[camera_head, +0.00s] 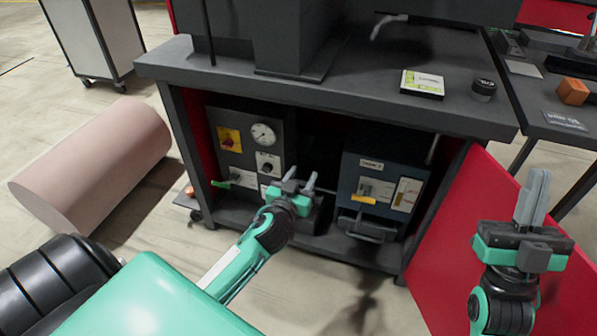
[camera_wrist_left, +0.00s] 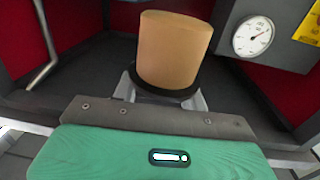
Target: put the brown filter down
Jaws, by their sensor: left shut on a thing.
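The brown filter (camera_wrist_left: 173,50), a tan cylinder with a dark ring at its base, stands up between the fingers of my left gripper in the left wrist view. My left gripper (camera_head: 300,180) is shut on it, inside the open front of the dark cabinet (camera_head: 330,92). In the head view I cannot make out the filter. What lies under the filter is hidden by the gripper. My right gripper (camera_head: 532,197) looks shut and empty, fingers up, in front of the red door (camera_head: 480,230).
A panel with a gauge (camera_head: 263,134) is left of my left gripper, and a dark blue box (camera_head: 375,185) is right of it. A pink cylinder (camera_head: 100,165) lies on the floor. A label box (camera_head: 422,84) and black round item (camera_head: 483,90) sit on the cabinet top.

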